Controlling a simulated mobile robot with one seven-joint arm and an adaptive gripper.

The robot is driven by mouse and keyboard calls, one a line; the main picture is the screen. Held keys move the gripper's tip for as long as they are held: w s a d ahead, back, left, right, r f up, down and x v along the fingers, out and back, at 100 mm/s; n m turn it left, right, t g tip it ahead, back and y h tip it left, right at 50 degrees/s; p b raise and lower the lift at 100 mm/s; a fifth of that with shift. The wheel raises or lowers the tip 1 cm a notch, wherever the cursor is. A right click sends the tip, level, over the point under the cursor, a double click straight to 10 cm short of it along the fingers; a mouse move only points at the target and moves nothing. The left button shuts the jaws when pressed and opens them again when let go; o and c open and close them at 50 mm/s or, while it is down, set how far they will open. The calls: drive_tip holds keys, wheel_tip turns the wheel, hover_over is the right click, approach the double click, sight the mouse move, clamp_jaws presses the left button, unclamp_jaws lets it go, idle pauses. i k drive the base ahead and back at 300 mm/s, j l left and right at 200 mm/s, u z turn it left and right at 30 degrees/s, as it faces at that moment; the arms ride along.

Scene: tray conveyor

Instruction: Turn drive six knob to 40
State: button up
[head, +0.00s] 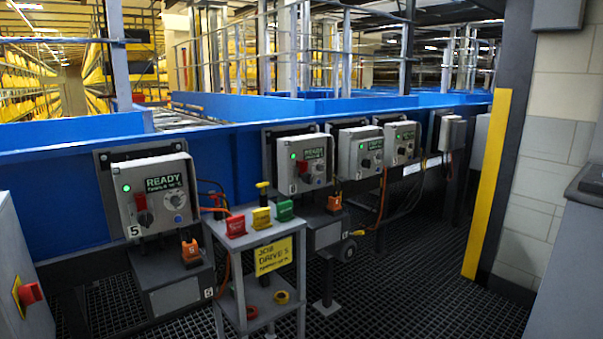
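Several grey drive control boxes hang along the blue conveyor frame. The nearest box (152,195) carries a "5" label, a green light, a READY display, a red-handled switch and a round knob (175,199). The second box (305,163) to its right has a green light, a lit display, a red switch and a small dark knob (319,167). Two similar boxes, the third (360,152) and the fourth (402,143), follow further right. I cannot read a "6" on any box, and the knob settings are too small to read. My gripper is not in view.
A grey stand (258,232) with red, yellow and green blocks and a yellow sign (273,257) stands before the first two boxes. A grey cabinet with a red switch (30,293) is at left. A yellow post (487,185) stands right. Dark grating floor (430,270) is open at centre right.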

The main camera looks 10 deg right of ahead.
sight(319, 168)
drive_tip(key=i+l, duration=0.55)
drive_tip(key=l, duration=0.2)
drive_tip(key=i+l+z, duration=0.1)
drive_tip(key=i+l, duration=0.5)
drive_tip(key=l, duration=0.15)
drive_tip(key=i+l, duration=0.6)
drive_tip(key=l+z, duration=0.05)
drive_tip(key=l, duration=0.05)
